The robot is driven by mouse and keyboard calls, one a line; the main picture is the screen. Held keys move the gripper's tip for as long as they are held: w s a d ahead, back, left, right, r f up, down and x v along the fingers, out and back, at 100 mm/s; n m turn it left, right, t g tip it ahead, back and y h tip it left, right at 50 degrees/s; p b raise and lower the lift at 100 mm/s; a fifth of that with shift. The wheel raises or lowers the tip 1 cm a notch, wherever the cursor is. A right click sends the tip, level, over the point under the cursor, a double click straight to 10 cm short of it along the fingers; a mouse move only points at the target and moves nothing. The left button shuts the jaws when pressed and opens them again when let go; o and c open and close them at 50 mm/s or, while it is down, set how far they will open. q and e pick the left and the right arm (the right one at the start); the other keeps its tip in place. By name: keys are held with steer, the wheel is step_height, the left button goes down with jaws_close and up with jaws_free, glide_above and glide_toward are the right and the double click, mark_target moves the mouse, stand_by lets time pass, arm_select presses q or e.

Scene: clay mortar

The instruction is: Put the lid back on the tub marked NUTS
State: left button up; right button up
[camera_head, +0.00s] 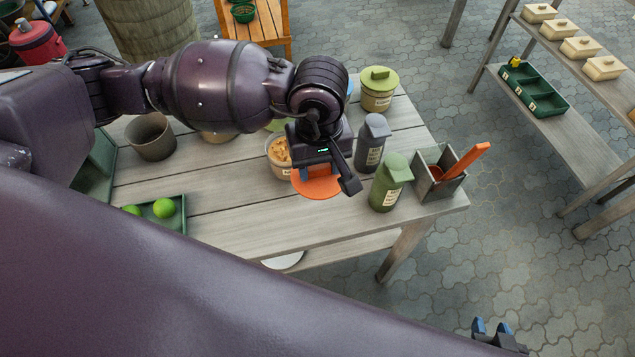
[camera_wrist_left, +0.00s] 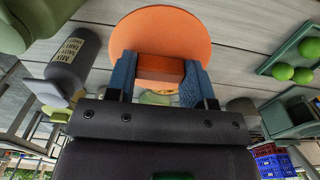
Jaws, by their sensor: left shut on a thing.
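My left gripper (camera_head: 326,168) is shut on the handle block of a round orange lid (camera_head: 316,186). It holds the lid above the table, in front of an open tub (camera_head: 280,158) with light brown contents. The arm and gripper partly cover this tub, and I cannot read its label. In the left wrist view the orange lid (camera_wrist_left: 160,32) is a flat disc, its block pinched between the blue finger pads (camera_wrist_left: 160,75). My right gripper (camera_head: 492,331) shows at the lower right, with its blue fingertips apart and nothing between them.
Right of the lid stand a grey bottle (camera_head: 371,145), a green bottle (camera_head: 390,184) and a wooden box (camera_head: 439,182) with an orange-handled tool. A green-lidded tub (camera_head: 378,95) stands behind. A tray (camera_head: 176,222) with limes and a brown pot (camera_head: 150,137) are left. The table's front middle (camera_head: 245,218) is clear.

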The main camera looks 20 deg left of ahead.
mark_target(318, 167)
arm_select(q)
step_height(318, 167, up, 6)
steer(key=shift+r, duration=0.2)
steer(key=shift+s+r+p, duration=0.1)
steer(key=shift+r+p, duration=0.35)
steer(key=shift+r, duration=0.25)
arm_select(e)
step_height(318, 167, up, 11)
steer(key=w+t+p, duration=0.1)
steer(key=w+p, duration=0.1)
steer(key=p, duration=0.6)
arm_select(q)
steer(key=w+a+f+m, duration=0.5)
steer(key=w+a, duration=0.4)
steer(key=a, duration=0.1)
step_height(318, 167, down, 6)
steer(key=b, duration=0.2)
steer(key=shift+s+a+f+b, duration=0.2)
steer(key=shift+s+b, duration=0.05)
steer(key=shift+b, duration=0.05)
arm_select(e)
steer(key=shift+s+f, duration=0.25)
steer(key=shift+f, duration=0.7)
steer(key=shift+s+f, duration=0.2)
steer(key=shift+f, duration=0.75)
